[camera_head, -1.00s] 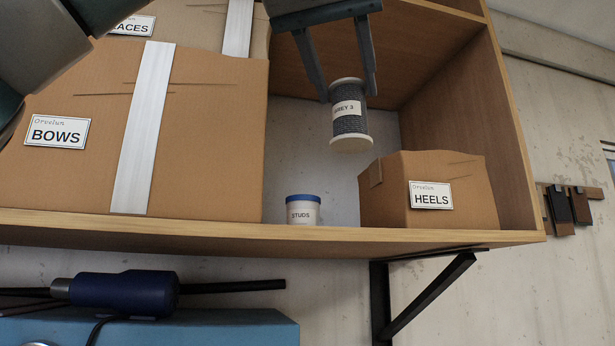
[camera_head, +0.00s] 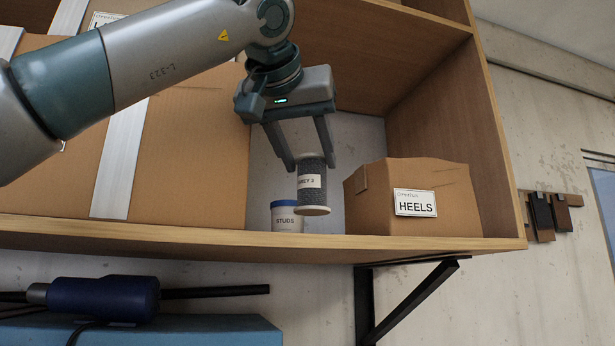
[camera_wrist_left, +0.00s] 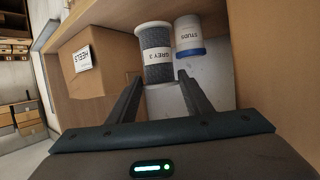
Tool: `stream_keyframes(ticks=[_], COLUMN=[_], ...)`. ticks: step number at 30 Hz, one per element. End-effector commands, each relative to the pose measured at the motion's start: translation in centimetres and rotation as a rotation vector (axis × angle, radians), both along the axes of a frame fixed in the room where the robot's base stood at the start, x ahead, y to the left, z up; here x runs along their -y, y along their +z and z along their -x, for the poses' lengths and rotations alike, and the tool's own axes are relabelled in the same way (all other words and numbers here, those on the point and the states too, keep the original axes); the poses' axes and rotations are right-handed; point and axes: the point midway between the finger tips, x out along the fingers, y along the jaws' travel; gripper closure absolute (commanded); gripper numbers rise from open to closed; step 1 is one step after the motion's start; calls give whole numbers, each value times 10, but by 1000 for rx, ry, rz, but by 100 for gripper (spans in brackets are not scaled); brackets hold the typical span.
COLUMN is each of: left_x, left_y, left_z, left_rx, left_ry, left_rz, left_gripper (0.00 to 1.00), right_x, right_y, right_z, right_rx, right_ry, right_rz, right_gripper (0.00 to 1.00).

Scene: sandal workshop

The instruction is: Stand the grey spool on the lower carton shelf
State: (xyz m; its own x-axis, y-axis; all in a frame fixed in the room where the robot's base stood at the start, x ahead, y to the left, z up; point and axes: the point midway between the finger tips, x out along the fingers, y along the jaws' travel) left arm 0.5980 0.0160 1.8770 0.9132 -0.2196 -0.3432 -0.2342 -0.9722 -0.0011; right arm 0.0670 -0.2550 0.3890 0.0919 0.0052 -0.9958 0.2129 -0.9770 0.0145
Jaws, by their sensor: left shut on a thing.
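The grey spool (camera_head: 312,184), labelled GREY 3, is upright between the fingertips of my left gripper (camera_head: 308,165), which is shut on it. It is in the gap of the lower carton shelf (camera_head: 250,236), between the studs tub and the HEELS carton. In the head view its lower rim is just above the shelf's front edge; I cannot tell whether it touches the shelf board. In the left wrist view the spool (camera_wrist_left: 155,55) shows between the fingers (camera_wrist_left: 157,80), beside the studs tub. My right gripper is not in view.
The studs tub (camera_head: 286,217) with a blue lid stands just left of the spool. The HEELS carton (camera_head: 410,200) stands to its right. The BOWS carton (camera_head: 190,150) fills the left side. A blue tool (camera_head: 103,298) lies below the shelf.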

Motion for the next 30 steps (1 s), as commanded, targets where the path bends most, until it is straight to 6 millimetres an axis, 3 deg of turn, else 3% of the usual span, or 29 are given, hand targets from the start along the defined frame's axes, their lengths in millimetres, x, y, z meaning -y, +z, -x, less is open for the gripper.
stream_keyframes(ticks=[15,29,30], left_x=[0,0,0], left_y=[-37,-43,-43], left_z=[1,1,1], left_rx=[2,1,1], left_ry=[0,0,0], left_rz=[0,0,0], left_gripper=[79,79,52], right_x=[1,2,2], right_y=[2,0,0], right_z=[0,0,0], right_rx=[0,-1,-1], right_ry=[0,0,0], right_rz=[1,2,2], right_gripper=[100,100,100])
